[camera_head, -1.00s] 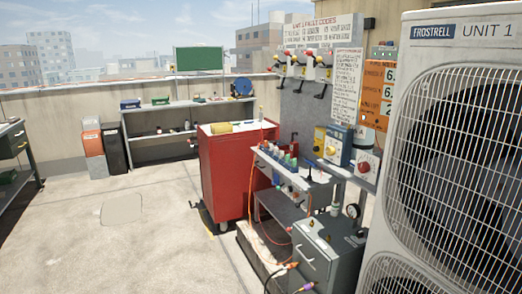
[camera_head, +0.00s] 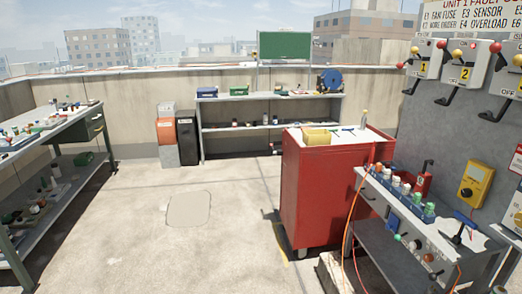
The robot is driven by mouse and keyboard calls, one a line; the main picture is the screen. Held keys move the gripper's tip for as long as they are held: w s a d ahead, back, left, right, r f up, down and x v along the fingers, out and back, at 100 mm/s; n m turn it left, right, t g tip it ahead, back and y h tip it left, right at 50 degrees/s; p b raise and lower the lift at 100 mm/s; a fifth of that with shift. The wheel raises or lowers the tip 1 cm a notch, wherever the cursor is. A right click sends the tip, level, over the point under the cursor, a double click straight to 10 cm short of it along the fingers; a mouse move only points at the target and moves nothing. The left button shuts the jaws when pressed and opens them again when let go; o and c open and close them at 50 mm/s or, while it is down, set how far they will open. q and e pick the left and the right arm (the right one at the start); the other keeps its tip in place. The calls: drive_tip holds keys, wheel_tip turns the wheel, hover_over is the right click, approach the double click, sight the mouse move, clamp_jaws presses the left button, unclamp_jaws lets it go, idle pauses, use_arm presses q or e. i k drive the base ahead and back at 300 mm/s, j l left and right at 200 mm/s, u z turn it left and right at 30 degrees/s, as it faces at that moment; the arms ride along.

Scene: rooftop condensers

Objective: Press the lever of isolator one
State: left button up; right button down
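Isolator one (camera_head: 432,57) is a pale box with a yellow "1" label, mounted on the grey panel at the upper right. A black lever (camera_head: 414,85) sticks out below it, angled down to the left. A red ball and a yellow ball show near its top. Isolator two (camera_head: 479,66), with a yellow "2" label, hangs to its right with a similar black lever. A third such box (camera_head: 507,78) is cut off by the right edge. Neither of my grippers is in view.
A red tool cabinet (camera_head: 318,190) stands before the panel. A grey bench (camera_head: 402,205) with bottles stands below the isolators. A shelf unit (camera_head: 263,97) is at the back wall, and a workbench (camera_head: 76,126) at left. The middle floor is clear.

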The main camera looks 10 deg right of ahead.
sight(400, 66)
drive_tip(key=i+z, duration=0.2)
drive_tip(key=i, duration=0.65)
drive_tip(key=i+j+z, duration=0.15)
drive_tip(key=i, duration=0.7)
drive_tip(key=i+l+z, duration=0.25)
drive_tip(key=i, duration=0.35)
drive_tip(key=i+z, duration=0.25)
drive_tip(key=i, duration=0.35)
